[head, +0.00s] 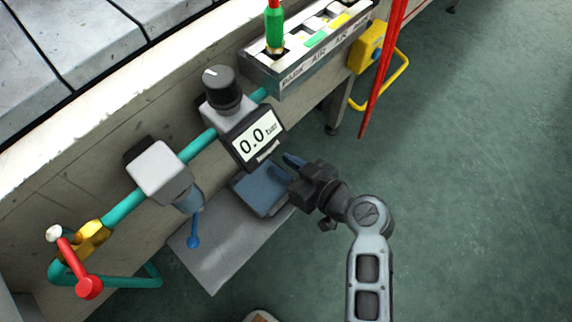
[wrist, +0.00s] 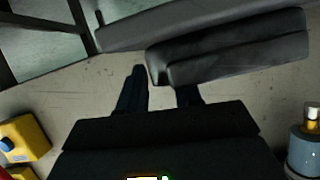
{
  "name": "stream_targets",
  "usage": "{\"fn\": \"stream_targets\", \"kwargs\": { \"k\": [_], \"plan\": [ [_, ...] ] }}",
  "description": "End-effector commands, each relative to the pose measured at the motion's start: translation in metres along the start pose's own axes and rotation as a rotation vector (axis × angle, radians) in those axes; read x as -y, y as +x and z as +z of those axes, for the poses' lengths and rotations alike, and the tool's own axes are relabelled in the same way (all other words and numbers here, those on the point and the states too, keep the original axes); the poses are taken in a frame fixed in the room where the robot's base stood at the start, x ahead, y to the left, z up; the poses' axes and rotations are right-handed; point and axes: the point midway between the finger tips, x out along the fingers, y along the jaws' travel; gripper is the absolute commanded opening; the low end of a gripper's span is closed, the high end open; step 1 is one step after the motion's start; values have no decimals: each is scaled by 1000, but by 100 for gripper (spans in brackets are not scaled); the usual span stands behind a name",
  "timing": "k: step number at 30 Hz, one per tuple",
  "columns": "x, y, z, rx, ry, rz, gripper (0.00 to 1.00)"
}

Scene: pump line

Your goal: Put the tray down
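The tray (head: 258,194) is a shallow blue-grey box below the pressure display in the head view. In the wrist view it is a dark grey block (wrist: 240,55). My gripper (head: 291,167) is at its right side in the head view. In the wrist view, the fingers (wrist: 160,85) are only partly apart, with the tray's end between them. The left finger lies along the tray's outside, and the tip of the other is hidden behind the tray. The tray is over the grey shelf (head: 222,262); I cannot tell whether it touches it.
The pressure display (head: 258,136) hangs close above the tray. A valve with a blue lever (head: 194,232) stands left of it. A red-handled valve (head: 88,286) is further left, and a yellow box (head: 368,48) is at the upper right. The floor at right is clear.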

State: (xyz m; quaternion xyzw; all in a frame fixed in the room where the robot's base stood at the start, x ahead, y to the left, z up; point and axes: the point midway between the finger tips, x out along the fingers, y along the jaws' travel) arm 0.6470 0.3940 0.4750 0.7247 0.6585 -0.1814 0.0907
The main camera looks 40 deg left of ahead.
Motion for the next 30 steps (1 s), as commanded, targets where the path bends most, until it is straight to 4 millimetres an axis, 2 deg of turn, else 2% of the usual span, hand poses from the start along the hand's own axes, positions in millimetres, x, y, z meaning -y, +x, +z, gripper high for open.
{"fn": "stream_targets", "kwargs": {
  "k": [7,21,25,30],
  "plan": [
    [0,-6,-3,0,1,2,34],
    [0,-96,-4,0,2,3,34],
    [0,-112,-3,0,1,2,34],
    [0,-120,-2,0,0,0,34]
  ]
}}
